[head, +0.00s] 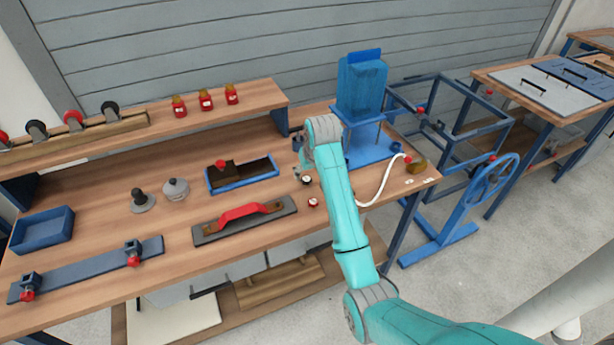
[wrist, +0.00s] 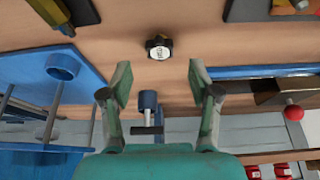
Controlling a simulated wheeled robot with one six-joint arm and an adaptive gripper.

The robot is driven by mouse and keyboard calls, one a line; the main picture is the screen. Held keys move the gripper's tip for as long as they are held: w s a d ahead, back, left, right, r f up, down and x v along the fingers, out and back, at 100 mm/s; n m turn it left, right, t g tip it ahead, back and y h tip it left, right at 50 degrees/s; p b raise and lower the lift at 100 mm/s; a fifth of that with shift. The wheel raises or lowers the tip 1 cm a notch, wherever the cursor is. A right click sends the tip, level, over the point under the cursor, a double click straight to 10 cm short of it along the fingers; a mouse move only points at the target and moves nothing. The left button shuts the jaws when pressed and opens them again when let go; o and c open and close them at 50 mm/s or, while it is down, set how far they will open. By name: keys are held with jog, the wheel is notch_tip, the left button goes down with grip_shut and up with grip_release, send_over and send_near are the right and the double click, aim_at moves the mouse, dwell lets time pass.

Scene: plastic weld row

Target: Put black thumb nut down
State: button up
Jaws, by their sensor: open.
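The black thumb nut (wrist: 159,47) rests on the wooden bench top in the wrist view, with a pale label on its top. In the head view it shows as a small dark piece (head: 306,180) just below my gripper (head: 304,165). My gripper (wrist: 159,78) is open, with its two fingers wide apart and nothing between them. In the wrist view the nut lies beyond the fingertips, roughly centred between them and apart from both. In the head view my arm hides part of the bench around the gripper.
A blue press stand (head: 365,100) rises close to the right of my gripper. A blue-rimmed tray (head: 242,186) with a red knob lies to its left. A red-handled tool (head: 245,214) and a red nut (head: 313,203) lie nearer the front edge. A white hose (head: 385,185) curls at right.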

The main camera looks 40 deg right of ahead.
jog(key=v, duration=0.8)
dwell(0.4)
